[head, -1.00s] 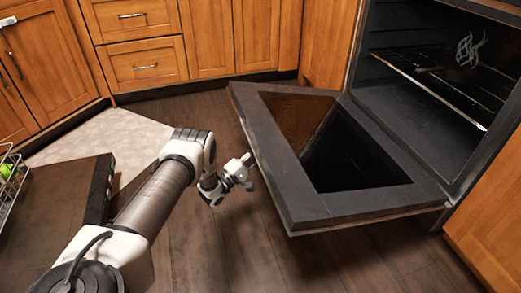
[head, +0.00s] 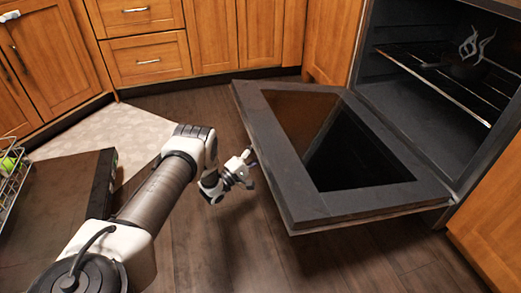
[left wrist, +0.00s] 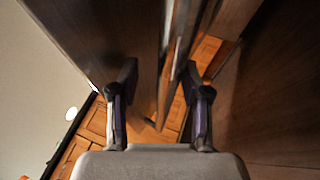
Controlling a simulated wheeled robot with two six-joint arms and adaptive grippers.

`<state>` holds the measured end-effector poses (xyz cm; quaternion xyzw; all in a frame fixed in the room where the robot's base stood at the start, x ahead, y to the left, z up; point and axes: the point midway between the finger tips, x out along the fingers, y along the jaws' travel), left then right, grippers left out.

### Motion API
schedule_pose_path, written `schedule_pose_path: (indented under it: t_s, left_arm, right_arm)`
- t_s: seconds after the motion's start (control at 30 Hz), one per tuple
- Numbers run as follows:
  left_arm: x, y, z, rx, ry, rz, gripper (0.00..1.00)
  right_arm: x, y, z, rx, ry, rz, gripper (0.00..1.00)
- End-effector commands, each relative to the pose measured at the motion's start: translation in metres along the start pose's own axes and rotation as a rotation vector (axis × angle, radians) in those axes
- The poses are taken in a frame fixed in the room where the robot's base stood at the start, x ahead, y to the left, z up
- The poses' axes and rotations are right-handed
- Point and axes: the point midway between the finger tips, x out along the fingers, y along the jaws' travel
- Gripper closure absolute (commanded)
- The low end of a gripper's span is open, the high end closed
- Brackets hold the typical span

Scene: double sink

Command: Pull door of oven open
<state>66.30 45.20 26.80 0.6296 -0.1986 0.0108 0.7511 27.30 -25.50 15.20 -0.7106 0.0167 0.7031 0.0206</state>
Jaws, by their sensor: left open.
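The oven (head: 415,135) stands at the right in the head view, its dark cavity exposed. Its door (head: 290,185) is swung far down, close to level, inner side and window facing up. My left gripper (head: 249,166) is at the door's outer edge, on the side away from the cavity. In the left wrist view my left gripper (left wrist: 160,80) is open, its fingers spread, with a narrow strip showing in line with the gap. I cannot tell whether the fingers touch the door. The door's handle is not clearly visible. My right gripper is not in view.
An oven rack (head: 440,85) holds a dark item with a light wispy shape. Wooden cabinets (head: 210,35) line the back. Another dark open panel (head: 65,190) and a wire rack (head: 12,175) lie at the left. Bare floor (head: 215,240) lies between that panel and the oven door.

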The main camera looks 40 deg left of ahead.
Motion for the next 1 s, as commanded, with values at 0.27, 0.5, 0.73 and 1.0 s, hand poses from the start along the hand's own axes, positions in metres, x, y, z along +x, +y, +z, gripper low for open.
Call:
schedule_pose_path:
  t_s: [0.27, 0.5, 0.73, 1.0]
  left_arm:
    - [-0.067, -0.001, -0.001, 0.000, 0.005, -0.004, 0.53]
    - [-0.108, 0.000, -0.001, 0.001, 0.002, -0.001, 0.53]
    - [-0.112, 0.000, 0.000, 0.000, 0.001, 0.000, 0.53]
    - [-0.111, 0.000, 0.000, 0.001, 0.001, 0.000, 0.53]
  right_arm:
    - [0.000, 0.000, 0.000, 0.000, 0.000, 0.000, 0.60]
    - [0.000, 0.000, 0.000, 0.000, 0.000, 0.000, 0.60]
    - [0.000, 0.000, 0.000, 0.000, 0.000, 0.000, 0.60]
    - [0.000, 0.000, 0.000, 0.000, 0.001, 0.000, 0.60]
